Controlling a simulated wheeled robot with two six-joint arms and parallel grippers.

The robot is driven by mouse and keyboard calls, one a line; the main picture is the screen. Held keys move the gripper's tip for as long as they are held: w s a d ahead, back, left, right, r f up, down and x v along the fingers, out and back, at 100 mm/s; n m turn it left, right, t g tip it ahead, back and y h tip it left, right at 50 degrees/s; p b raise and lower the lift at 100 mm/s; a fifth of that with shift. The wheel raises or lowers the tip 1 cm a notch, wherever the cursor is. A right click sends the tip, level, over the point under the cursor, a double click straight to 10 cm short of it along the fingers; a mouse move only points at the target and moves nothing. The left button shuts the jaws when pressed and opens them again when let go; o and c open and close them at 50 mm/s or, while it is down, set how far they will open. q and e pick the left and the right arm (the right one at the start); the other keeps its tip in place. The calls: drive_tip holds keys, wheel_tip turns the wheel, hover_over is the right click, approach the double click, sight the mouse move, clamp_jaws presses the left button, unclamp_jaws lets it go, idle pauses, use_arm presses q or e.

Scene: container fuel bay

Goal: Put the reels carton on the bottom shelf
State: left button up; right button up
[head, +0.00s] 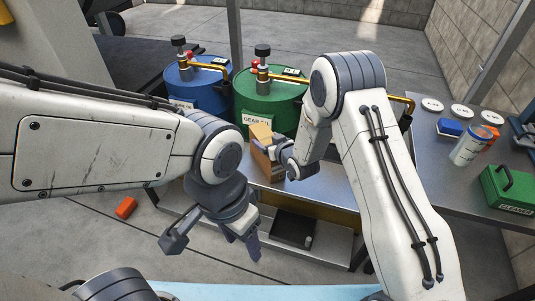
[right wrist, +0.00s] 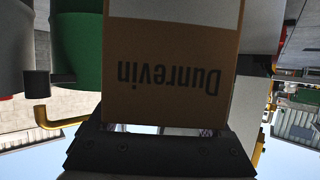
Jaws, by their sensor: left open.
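A brown cardboard carton (head: 262,143) with a paler upper part stands upright near the green drum, at the back edge of the bench. In the right wrist view the carton (right wrist: 170,75) fills the middle, with "Dunrevin" upside down on its face. My right gripper (head: 280,158) is at the carton's right side and looks shut on it; its fingers are partly hidden. I cannot tell whether the carton touches the bench top. The bottom shelf (head: 325,243) lies under the bench. My left gripper (head: 210,243) is open and empty in front of the shelf's left end.
A blue drum (head: 198,90) and green drum (head: 268,100) stand behind the bench top (head: 315,187). A jar (head: 470,147) and green case (head: 507,189) are at right. An orange block (head: 126,207) is on the floor.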

clamp_jaws()
drive_tip(key=shift+r, duration=0.55)
wheel_tip(320, 180, up, 3)
drive_tip(key=shift+w+r+p, duration=0.1)
drive_tip(key=shift+r+p, duration=0.1)
drive_tip(key=shift+p, duration=0.4)
drive_tip(key=s+d+r+m+t+h+p, duration=0.1)
drive_tip(key=s+d+r+m+h, duration=0.3)
drive_tip(key=d, duration=0.6)
drive_tip(key=s+d+r+m+t+h+p, duration=0.15)
drive_tip(key=s+d+r, duration=0.3)
drive_tip(key=d, duration=0.55)
wheel_tip(320, 180, up, 21)
drive_tip(key=p, duration=2.2)
drive_tip(key=shift+s+a+r+g, duration=0.25)
drive_tip(key=shift+a+g, duration=0.1)
drive_tip(key=shift+g, duration=0.1)
drive_tip(key=shift+h, duration=0.25)
